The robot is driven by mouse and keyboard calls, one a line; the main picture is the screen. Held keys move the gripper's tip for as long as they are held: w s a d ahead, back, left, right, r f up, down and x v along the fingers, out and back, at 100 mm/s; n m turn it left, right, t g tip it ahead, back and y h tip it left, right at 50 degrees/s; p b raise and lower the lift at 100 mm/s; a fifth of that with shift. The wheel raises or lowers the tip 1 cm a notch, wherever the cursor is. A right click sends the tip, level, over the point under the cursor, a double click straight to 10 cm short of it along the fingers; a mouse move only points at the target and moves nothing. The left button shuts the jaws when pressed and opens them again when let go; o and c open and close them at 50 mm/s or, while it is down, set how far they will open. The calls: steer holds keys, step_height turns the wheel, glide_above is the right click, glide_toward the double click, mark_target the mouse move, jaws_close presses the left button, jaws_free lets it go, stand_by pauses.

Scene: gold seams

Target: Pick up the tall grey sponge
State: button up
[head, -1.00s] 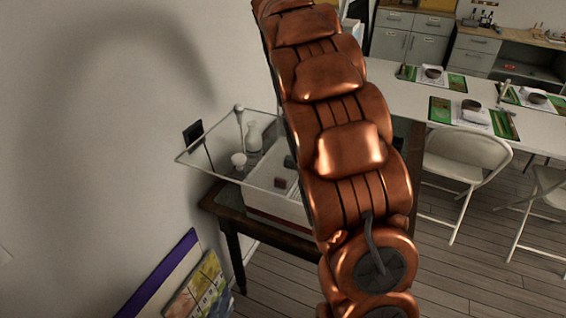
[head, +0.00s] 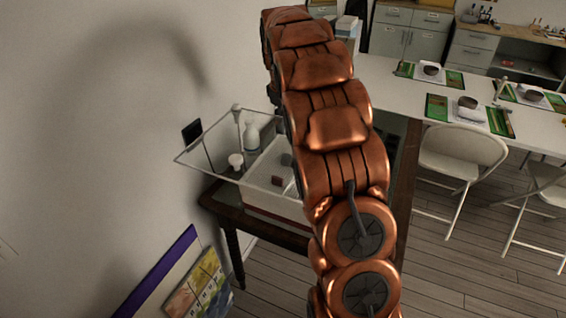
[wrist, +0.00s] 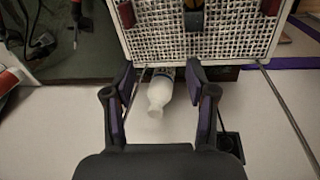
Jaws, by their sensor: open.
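In the wrist view, a dark block (wrist: 193,18) stands at the top edge on a white woven grid and is cut off by the frame. I cannot tell surely whether it is the same one. My gripper (wrist: 162,72) is open, its two purple-padded fingers spread below the grid in the picture, with nothing held between them. My gripper is hidden in the head view.
A clear frame (head: 205,172) surrounds the side table's top. A long white table (head: 405,100) stands to the right.

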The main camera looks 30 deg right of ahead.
steer(key=shift+n+g+y, duration=0.5)
steer(key=shift+n+y, duration=0.1)
steer(key=shift+y, duration=0.1)
steer(key=s+a+f, duration=0.2)
steer(key=s, duration=0.1)
steer(key=shift+a+f, duration=0.1)
steer(key=shift+f, duration=0.2)
steer(key=shift+s+a+f, duration=0.15)
steer(key=shift+f, duration=0.15)
steer(key=shift+d+f+p, duration=0.15)
steer(key=shift+f+p, duration=0.7)
steer(key=shift+f, duration=1)
steer(key=shift+d+f+p, duration=0.15)
steer(key=shift+f+p, duration=0.65)
steer(key=shift+f, duration=1.05)
steer(key=c, duration=0.8)
steer(key=shift+r, duration=0.1)
steer(key=shift+c, duration=0.2)
